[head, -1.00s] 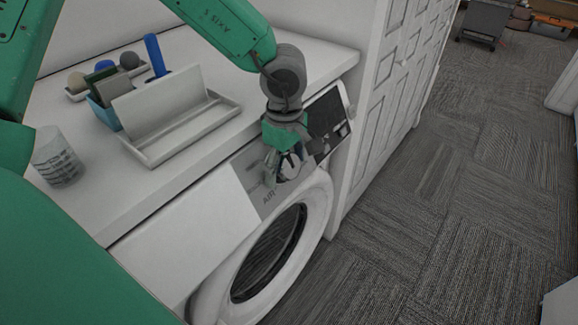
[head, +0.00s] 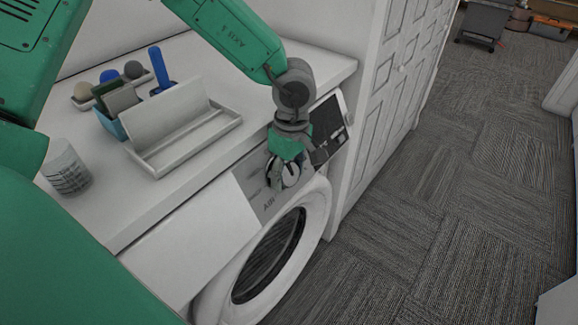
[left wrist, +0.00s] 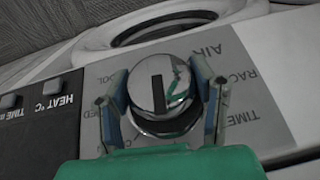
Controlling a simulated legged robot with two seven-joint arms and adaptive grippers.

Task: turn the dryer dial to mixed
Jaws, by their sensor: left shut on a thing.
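The dryer (head: 206,240) is white, with a round door below a sloping control panel. The chrome dial (head: 291,174) sits on the grey part of the panel. It also shows in the left wrist view (left wrist: 148,88), with a dark line across its face. My left gripper (head: 283,178) is at the dial, one finger on each side, shut on it. In the left wrist view its fingers (left wrist: 160,92) flank the dial. Labels around the dial are partly covered; AIR, RACK and TIME can be read. My right gripper is not in view.
A black panel with buttons (left wrist: 38,112) is beside the dial. On the white counter (head: 110,215) stand a white holder (head: 190,142), a blue container (head: 108,124) and a patterned cup (head: 66,170).

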